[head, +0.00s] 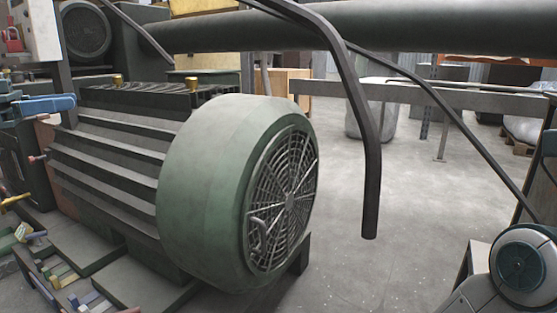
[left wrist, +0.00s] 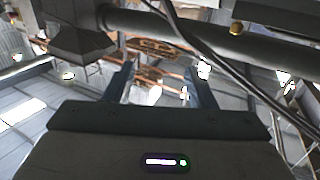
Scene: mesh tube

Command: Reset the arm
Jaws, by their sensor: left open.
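My left gripper (left wrist: 156,84) shows in the left wrist view with its two dark blue-grey fingers apart and nothing between them. The wrist camera looks up towards roof beams and pipes. In the head view, a blue part (head: 45,104) at the left edge may be this gripper, beside the motor's ribbed body, but I cannot be sure. My right gripper is not in view. A rounded white and grey joint at the lower right of the head view looks like part of my own arm.
A large green motor (head: 200,190) with a round fan grille fills the left and centre. A bent dark bar (head: 365,150) hangs in front of the floor. A thick dark pipe (head: 430,28) crosses the top. Small coloured pieces lie at the lower left. The grey floor (head: 400,240) right of centre is clear.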

